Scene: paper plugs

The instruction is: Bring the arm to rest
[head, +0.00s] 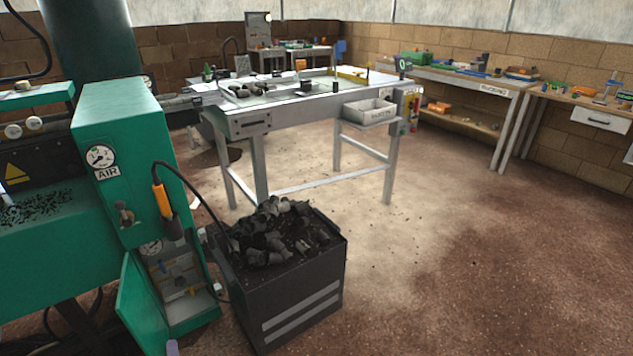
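Neither of my arms or grippers can be made out for sure in the head view. A green machine (115,150) with a gauge marked AIR stands at the left. An orange-handled tool (162,198) on a black hose hangs on its side. A dark bin (295,290) stands on the floor beside it, heaped with grey and black paper plugs (275,232). A pale work table (285,112) stands beyond the bin, with dark pieces lying on its top.
A grey tray (368,113) is fixed at the table's right end. Wooden benches (465,80) with tools and parts line the right wall. The brown floor (470,270) is open at the centre and right. A small green door (143,300) hangs open low on the machine.

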